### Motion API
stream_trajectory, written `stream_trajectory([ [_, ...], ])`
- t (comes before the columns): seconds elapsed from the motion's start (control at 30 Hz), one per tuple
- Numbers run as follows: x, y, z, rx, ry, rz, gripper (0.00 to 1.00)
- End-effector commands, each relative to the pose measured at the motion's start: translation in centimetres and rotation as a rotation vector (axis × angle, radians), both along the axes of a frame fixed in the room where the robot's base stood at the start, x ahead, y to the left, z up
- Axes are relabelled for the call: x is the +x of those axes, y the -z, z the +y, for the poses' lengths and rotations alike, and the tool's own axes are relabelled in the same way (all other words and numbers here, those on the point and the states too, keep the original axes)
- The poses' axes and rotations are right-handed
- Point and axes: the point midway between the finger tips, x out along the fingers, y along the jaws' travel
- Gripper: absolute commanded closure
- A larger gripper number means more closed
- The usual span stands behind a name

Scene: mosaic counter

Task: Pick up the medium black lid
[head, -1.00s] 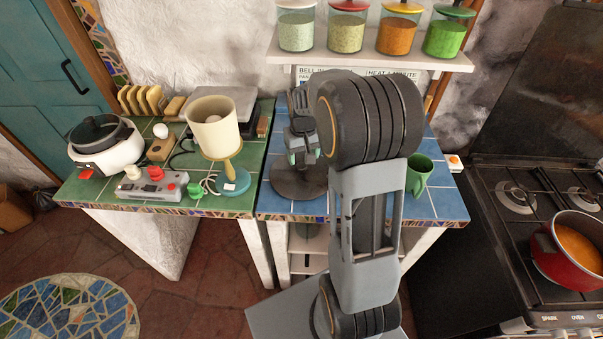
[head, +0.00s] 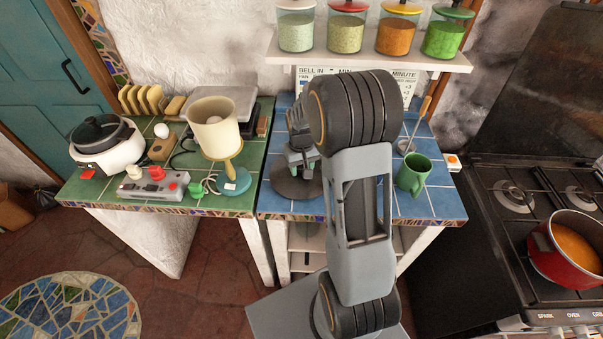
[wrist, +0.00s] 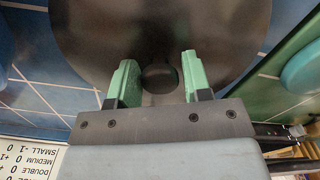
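The medium black lid (head: 287,188) lies on the blue-tiled part of the counter, partly hidden by my gripper and arm in the head view. In the wrist view it is a large dark disc (wrist: 85,35) with a round black knob (wrist: 160,78) near the middle. My gripper (wrist: 158,65) is open over the lid, its green fingers on either side of the knob. A gap shows at the right of the knob and a very narrow one at the left. In the head view my gripper (head: 304,168) is low over the lid.
A green mug (head: 413,174) stands right of my arm. A cream lampshade-like cup on a stand (head: 214,125), a control box (head: 153,186) and a white cooker (head: 105,148) are on the green tiles at left. A jar shelf (head: 370,57) hangs above; the stove is at right.

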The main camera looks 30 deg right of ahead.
Motion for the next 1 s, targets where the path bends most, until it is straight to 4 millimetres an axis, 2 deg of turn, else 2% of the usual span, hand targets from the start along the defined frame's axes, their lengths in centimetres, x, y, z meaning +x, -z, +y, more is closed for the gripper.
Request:
stream_trajectory([
  [0.03, 0.0, 0.0, 0.0, 0.000, 0.000, 0.000, 0.60],
  [0.4, 0.0, -0.1, 0.0, 0.000, 0.000, -0.001, 0.94],
  [0.77, 0.1, -0.5, 0.0, 0.000, 0.000, -0.003, 0.94],
  [1.0, 0.0, -3.3, 0.0, -0.002, 0.000, -0.006, 0.94],
])
